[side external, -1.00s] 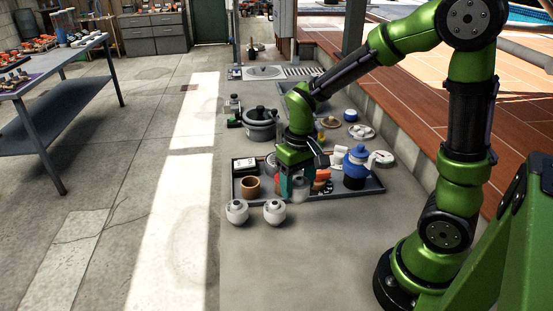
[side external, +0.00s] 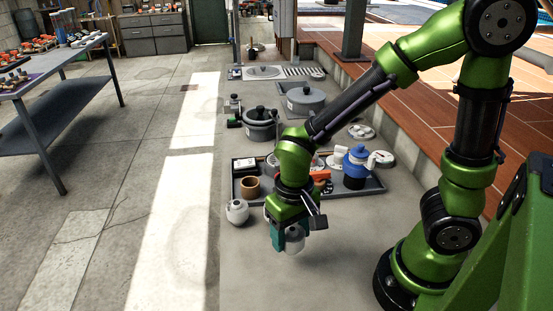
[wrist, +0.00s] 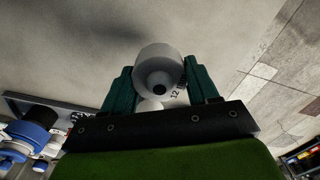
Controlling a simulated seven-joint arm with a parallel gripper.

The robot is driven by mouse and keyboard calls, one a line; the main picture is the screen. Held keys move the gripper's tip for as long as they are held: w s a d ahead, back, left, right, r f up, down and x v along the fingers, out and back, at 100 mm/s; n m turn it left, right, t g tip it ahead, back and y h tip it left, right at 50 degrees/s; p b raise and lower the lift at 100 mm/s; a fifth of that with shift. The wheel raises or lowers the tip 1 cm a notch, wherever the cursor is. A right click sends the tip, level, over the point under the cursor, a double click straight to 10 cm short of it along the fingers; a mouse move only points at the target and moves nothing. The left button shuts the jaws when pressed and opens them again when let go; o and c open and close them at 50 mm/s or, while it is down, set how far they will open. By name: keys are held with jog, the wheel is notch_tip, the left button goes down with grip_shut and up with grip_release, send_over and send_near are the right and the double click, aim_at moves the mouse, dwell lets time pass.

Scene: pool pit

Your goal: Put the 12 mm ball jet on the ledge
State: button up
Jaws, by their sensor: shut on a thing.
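My gripper (side external: 289,236) is shut on a white ball jet (side external: 295,242), in front of the grey tray. In the wrist view the jet (wrist: 160,70) sits between the two green fingers, its dark round opening facing the camera. A "12" shows on its label, partly hidden by a finger. Whether it touches the floor strip below is hard to tell. A second, similar white jet (side external: 237,212) stands upright to the left of my gripper; its label cannot be read. Both stand over or on a plain grey concrete strip (side external: 330,255); I cannot tell whether this is the ledge.
A grey tray (side external: 345,194) behind my gripper holds a black box, a tan ring (side external: 250,187), an orange part and a blue-topped pump (side external: 356,167). Grey lidded pots (side external: 260,128) stand farther back. The front of the strip is clear.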

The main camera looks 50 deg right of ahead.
jog(key=w+a, duration=0.1)
jog(key=w, duration=0.2)
jog(key=w+a, duration=0.1)
jog(key=w, duration=0.3)
jog(key=w+a+f, duration=0.1)
jog(key=w+a, duration=0.1)
jog(key=w, duration=0.1)
jog(key=shift+w, duration=0.35)
jog(key=shift+w+f, duration=0.15)
jog(key=shift+f, duration=1.65)
jog(key=shift+f, duration=0.15)
jog(key=o, duration=1.1)
jog(key=shift+c, duration=0.2)
